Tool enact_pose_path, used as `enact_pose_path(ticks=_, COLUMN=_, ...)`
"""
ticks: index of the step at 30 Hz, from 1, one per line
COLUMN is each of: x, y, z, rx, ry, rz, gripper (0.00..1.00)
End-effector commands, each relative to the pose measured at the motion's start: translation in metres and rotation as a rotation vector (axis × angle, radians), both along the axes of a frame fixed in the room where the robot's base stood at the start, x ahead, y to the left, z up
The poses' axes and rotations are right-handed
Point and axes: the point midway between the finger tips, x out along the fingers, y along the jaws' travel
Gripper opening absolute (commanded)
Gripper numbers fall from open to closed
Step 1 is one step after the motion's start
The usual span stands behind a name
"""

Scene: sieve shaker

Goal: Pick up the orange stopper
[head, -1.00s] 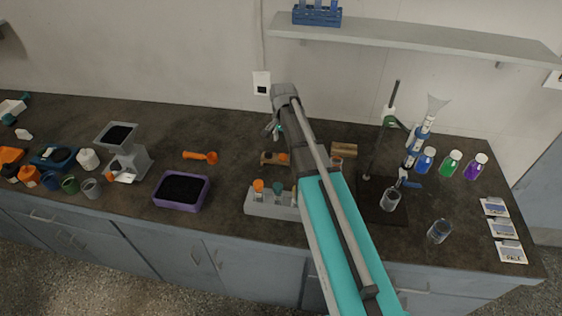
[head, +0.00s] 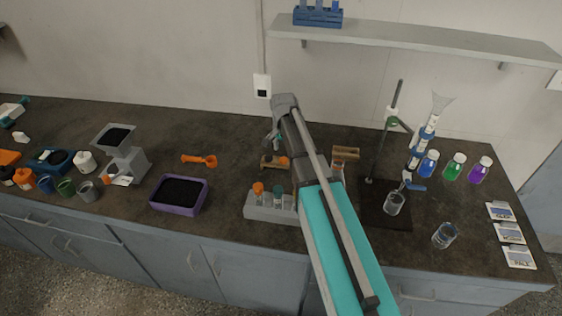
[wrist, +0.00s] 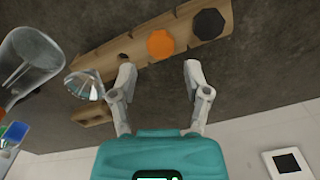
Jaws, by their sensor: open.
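The orange stopper (wrist: 160,44) sits in a wooden block (wrist: 112,56) beside a black stopper (wrist: 208,23) in the wrist view. In the head view the orange stopper (head: 284,161) shows on the wooden block (head: 266,166), just left of my arm. My gripper (wrist: 157,72) is open and empty. Its two fingers point toward the block, with the orange stopper a little beyond the tips and roughly between them. In the head view my gripper (head: 275,137) is small and partly hidden by my arm. I cannot tell its exact height above the block.
A pale rack (head: 262,207) with orange- and teal-topped items stands nearer the front edge. A clear glass vessel (wrist: 30,62) lies close left of the block in the wrist view. A second wooden block (head: 346,153), a stand (head: 382,140) and a beaker (head: 393,204) are right of my arm.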

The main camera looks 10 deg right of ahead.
Motion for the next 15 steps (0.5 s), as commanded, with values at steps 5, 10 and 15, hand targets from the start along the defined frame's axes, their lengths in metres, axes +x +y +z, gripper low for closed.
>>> enact_pose_path(ticks=5, x=0.001, y=0.000, z=-0.011, rx=0.000, ry=0.000, rz=0.000, gripper=0.62)
enact_pose_path(ticks=10, x=0.003, y=0.000, z=-0.025, rx=0.000, ry=0.000, rz=-0.001, gripper=0.62)
enact_pose_path(ticks=15, x=0.003, y=0.000, z=-0.038, rx=0.000, ry=0.000, rz=-0.001, gripper=0.62)
